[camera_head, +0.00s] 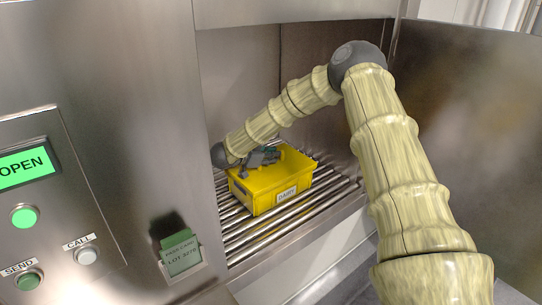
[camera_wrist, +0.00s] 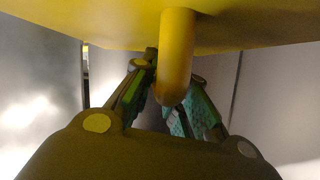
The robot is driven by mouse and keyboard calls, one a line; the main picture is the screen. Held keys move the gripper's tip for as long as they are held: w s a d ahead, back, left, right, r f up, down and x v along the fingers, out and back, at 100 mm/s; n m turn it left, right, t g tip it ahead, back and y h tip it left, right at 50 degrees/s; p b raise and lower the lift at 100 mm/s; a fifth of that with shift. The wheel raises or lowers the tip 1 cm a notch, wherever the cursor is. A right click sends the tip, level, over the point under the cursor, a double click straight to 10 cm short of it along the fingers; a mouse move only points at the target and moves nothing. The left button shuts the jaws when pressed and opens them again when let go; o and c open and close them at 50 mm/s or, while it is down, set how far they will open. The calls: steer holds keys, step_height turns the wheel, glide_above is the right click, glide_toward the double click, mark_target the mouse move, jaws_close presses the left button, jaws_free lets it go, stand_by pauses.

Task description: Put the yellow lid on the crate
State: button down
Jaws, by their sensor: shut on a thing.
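The yellow crate (camera_head: 265,198) stands on the rollers inside the tunnel, with a white label on its front. My gripper (camera_head: 268,157) is at the crate's top, towards its left and back side. In the wrist view, my gripper (camera_wrist: 172,108) is shut on the rounded yellow handle of the yellow lid (camera_wrist: 90,25). The lid's flat face spans the top of that view. In the head view, lid and crate are the same yellow, and my gripper and arm cover part of the top. I cannot tell whether the lid touches or sits flat on the crate's rim.
Metal rollers (camera_head: 245,232) surround the crate, with steel tunnel walls close at left and back. An open door panel (camera_head: 470,110) stands at right. On the left, a control panel has a green "OPEN" screen (camera_head: 27,163); a green card (camera_head: 181,253) sits in a holder.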

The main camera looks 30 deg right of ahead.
mark_target(257, 172)
steer(key=c, duration=1.3)
jaws_free()
steer(key=shift+c, duration=0.2)
steer(key=shift+a, duration=0.15)
steer(key=shift+v, duration=3.65)
